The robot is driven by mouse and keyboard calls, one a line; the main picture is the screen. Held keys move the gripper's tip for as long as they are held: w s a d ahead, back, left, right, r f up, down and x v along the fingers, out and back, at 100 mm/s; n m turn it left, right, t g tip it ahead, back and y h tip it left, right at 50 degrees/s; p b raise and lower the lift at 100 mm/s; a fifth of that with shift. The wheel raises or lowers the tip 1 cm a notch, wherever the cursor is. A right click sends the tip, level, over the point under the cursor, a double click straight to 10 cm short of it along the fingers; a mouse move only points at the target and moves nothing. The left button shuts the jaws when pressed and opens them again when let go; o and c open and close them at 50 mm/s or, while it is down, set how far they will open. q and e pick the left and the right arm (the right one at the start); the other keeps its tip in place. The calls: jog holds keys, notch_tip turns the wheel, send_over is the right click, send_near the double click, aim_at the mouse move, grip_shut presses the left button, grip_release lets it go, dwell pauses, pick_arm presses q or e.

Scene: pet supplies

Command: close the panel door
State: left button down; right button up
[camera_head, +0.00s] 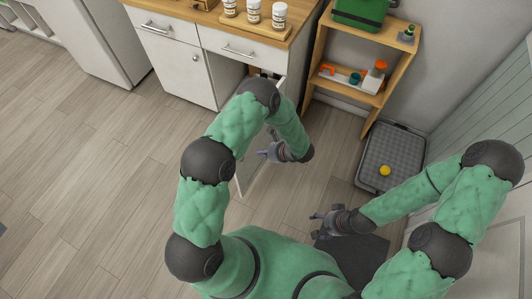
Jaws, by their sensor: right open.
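The white panel door (248,178) of the lower cabinet stands open, swung out from the cabinet front. It is partly hidden behind my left arm and gripper. My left gripper (264,154) is by the door, pointing left across it. I cannot tell whether it touches the door or whether its fingers are open. My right gripper (316,217) is open and empty, low over the floor to the right of the door, pointing left.
A closed white cabinet door (184,72) and drawers are left of the open compartment. Several jars (253,12) stand on the wooden counter. A wooden shelf (313,52) and a grey tray (409,146) with a yellow ball (385,170) are at right. The floor at left is clear.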

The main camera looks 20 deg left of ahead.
pick_arm(q)
jog(key=w+a+f+b, duration=0.1)
jog(key=a+f, duration=0.3)
jog(key=a, duration=0.4)
